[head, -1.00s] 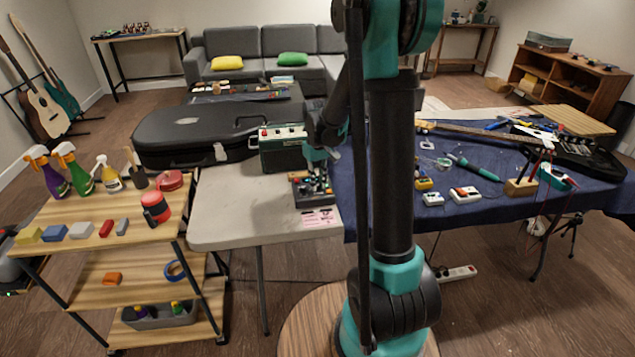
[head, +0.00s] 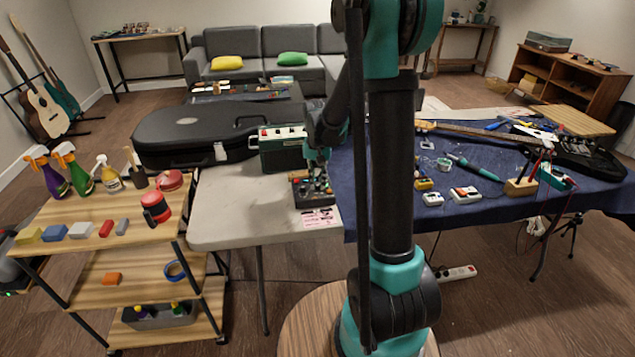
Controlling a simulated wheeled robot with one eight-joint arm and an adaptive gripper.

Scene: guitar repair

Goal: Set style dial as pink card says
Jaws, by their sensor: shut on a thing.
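A dark pedal unit (head: 303,196) with small knobs on top sits near the front right of the light grey table. The pink card (head: 321,217) lies flat on the table just in front of it, its print too small to read. My gripper (head: 317,172) points down onto the top of the unit, its fingers shut on a small knob there, which I take as the style dial. The fingers and my wrist hide most of that dial, and its pointer cannot be made out.
A green-fronted amplifier (head: 282,148) stands just behind the unit, left of my arm. A black guitar case (head: 190,132) lies behind on the left. The table's left front (head: 228,213) is clear. A blue-covered bench (head: 465,210) with tools adjoins on the right.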

